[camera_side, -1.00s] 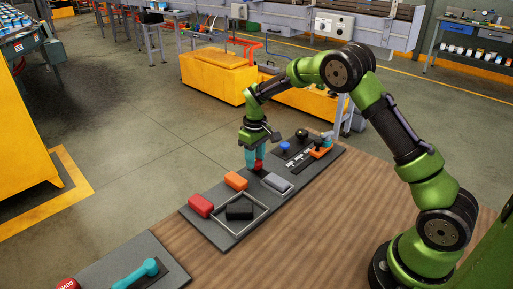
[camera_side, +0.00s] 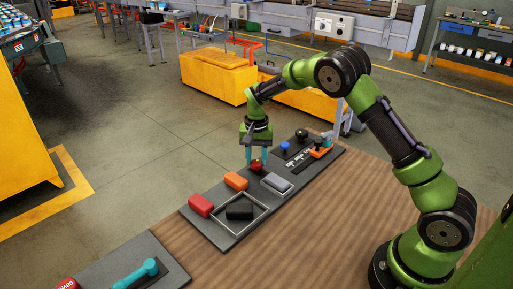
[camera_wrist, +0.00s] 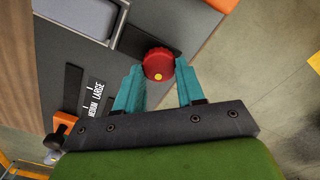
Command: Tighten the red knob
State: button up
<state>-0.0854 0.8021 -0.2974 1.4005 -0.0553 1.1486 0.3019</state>
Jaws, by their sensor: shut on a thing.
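The red knob (camera_wrist: 158,60) is round with a ribbed edge and a yellow dot near my gripper's side of its rim. It stands on the dark grey board (camera_side: 214,232); it also shows in the side view (camera_side: 257,167). My gripper (camera_wrist: 160,78) points down over it, with one teal finger on each side of the knob. It is shut on the knob at the fingertips.
On the board near the knob are an orange block (camera_side: 236,181), a red block (camera_side: 201,205), a grey block (camera_side: 277,183) and a black block (camera_side: 239,212) inside a thin frame. A blue knob (camera_side: 285,147) and an orange-based part (camera_side: 320,150) lie beyond. A teal handle (camera_side: 137,275) is front left.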

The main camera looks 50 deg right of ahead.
aim_at(257, 161)
jog(key=shift+d+r+m, duration=0.1)
jog(key=shift+r+m, duration=0.05)
jog(key=shift+m, duration=0.9)
jog(key=shift+d+r+m, duration=0.1)
jog(key=shift+m, duration=0.95)
jog(key=o, duration=0.8)
jog(key=shift+c, duration=0.2)
jog(key=shift+o, duration=1.4)
jog(key=shift+f, duration=0.1)
jog(key=shift+a, duration=0.1)
notch_tip(257, 161, up, 17)
jog(key=shift+f, duration=0.1)
